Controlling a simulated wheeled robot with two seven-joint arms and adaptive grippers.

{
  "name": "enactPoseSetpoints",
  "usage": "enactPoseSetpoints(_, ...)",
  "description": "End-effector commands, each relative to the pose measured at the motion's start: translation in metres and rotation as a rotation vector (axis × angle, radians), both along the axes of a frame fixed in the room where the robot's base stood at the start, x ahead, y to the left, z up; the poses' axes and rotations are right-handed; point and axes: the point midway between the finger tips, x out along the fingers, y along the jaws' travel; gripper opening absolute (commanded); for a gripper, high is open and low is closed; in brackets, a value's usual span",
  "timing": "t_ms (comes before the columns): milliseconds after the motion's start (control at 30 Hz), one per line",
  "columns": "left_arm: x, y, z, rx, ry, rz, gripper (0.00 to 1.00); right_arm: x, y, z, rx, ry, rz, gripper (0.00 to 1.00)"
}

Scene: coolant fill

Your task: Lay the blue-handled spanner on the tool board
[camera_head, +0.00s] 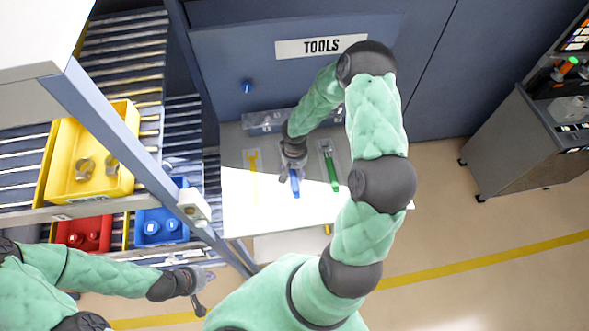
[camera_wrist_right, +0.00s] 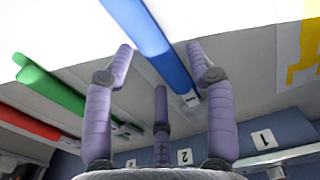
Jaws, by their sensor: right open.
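The blue-handled spanner (camera_head: 295,186) shows at my right gripper (camera_head: 294,166) over the bench under the TOOLS sign. In the right wrist view its blue handle (camera_wrist_right: 158,42) runs between the spread fingertips of my right gripper (camera_wrist_right: 160,55), which is open. Its metal end is mostly hidden, and whether the fingers touch it I cannot tell. The grey tool board (camera_head: 232,140) carries a yellow spanner shape (camera_head: 252,160) to the left and a green-handled spanner (camera_head: 332,172) to the right. My left gripper (camera_head: 195,287) is at lower left, away from the board; its finger state is unclear.
Roller racks at left hold a yellow bin (camera_head: 124,186) with metal rings, a red bin (camera_head: 75,240) and a blue bin (camera_head: 150,238). A clear tray (camera_head: 262,122) lies behind the board. A red handle (camera_wrist_right: 28,125) lies beyond the green one. A grey cabinet (camera_head: 515,145) stands right.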

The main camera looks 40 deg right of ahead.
Motion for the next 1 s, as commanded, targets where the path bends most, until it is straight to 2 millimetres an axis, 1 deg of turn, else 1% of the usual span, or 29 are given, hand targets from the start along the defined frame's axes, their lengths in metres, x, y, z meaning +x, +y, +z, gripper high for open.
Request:
enactPoseSetpoints(33, 0.000, 0.000, 0.002, 0.000, 0.000, 0.000, 0.00, 0.002, -0.001, 0.010, -0.003, -0.005, -0.001, 0.56)
enactPoseSetpoints(167, 0.000, 0.000, 0.005, 0.000, 0.000, 0.000, 0.00, 0.002, -0.001, 0.035, -0.004, -0.007, -0.001, 0.56)
enactPoseSetpoints(300, 0.000, 0.000, 0.007, 0.000, 0.000, 0.000, 0.00, 0.002, -0.001, 0.065, -0.003, -0.007, -0.002, 0.56)
enactPoseSetpoints(500, 0.000, 0.000, 0.010, 0.000, 0.000, 0.000, 0.00, 0.002, -0.001, 0.098, -0.002, -0.006, 0.000, 0.56)
enactPoseSetpoints(600, 0.000, 0.000, 0.010, 0.000, 0.000, 0.000, 0.00, 0.002, -0.001, 0.109, -0.002, -0.004, -0.001, 0.56)
enactPoseSetpoints(700, 0.000, 0.000, 0.010, 0.000, 0.000, 0.000, 0.00, 0.001, 0.000, 0.115, -0.001, -0.003, 0.000, 0.56)
enactPoseSetpoints(1000, 0.000, 0.000, 0.010, 0.000, 0.000, 0.000, 0.00, 0.001, 0.000, 0.117, -0.001, -0.003, 0.000, 0.56)
